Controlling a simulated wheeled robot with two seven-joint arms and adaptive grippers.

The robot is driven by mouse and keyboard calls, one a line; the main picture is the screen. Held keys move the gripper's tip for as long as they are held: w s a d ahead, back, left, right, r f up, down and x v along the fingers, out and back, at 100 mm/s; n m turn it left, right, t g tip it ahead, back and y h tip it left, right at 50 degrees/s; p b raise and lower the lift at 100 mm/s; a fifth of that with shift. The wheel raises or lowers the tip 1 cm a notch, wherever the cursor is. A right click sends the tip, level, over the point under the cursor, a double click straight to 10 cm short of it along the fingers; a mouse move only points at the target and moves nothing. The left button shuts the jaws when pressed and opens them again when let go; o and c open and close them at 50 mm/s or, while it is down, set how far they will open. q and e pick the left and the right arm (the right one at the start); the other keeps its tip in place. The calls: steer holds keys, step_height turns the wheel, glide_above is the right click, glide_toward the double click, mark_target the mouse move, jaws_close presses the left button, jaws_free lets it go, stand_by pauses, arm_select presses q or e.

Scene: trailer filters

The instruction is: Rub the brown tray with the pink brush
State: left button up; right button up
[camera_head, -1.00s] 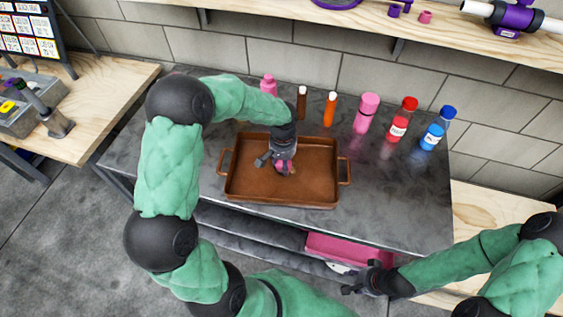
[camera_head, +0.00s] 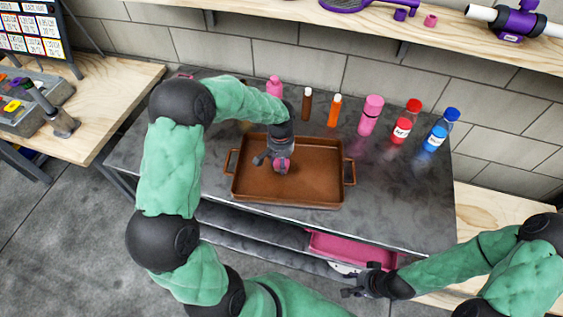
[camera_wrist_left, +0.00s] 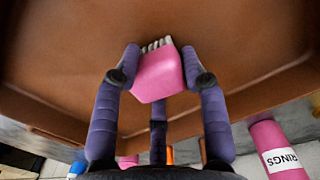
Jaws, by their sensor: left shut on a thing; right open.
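The brown tray (camera_head: 320,187) lies on the grey table, with a handle at each end. My left gripper (camera_head: 277,163) is over the middle of the tray, shut on the pink brush (camera_head: 283,166). In the left wrist view the pink brush (camera_wrist_left: 158,75) sits between the fingers, with pale bristles showing beyond its edge toward the tray floor (camera_wrist_left: 240,45). Whether the bristles touch the tray cannot be told. My right gripper (camera_head: 352,286) is open and empty, low in front of the table near the pink bin.
Several bottles stand behind the tray, among them a pink one (camera_head: 371,115), a red one (camera_head: 401,130) and a blue one (camera_head: 434,137). A pink bin (camera_head: 350,250) sits on the lower shelf. The table right of the tray is clear.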

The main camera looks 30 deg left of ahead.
arm_select(q)
steer(key=r, duration=0.1)
steer(key=r+p, duration=0.1)
steer(key=r, duration=0.2)
steer(key=shift+w+d+p, duration=0.15)
steer(key=shift+d+p, duration=0.15)
steer(key=shift+p, duration=0.05)
steer(key=shift+a+r+p, duration=0.15)
steer(key=shift+r+p, duration=0.35)
steer(key=shift+r, duration=0.15)
steer(key=shift+r+p, duration=0.85)
steer(key=shift+r, duration=0.4)
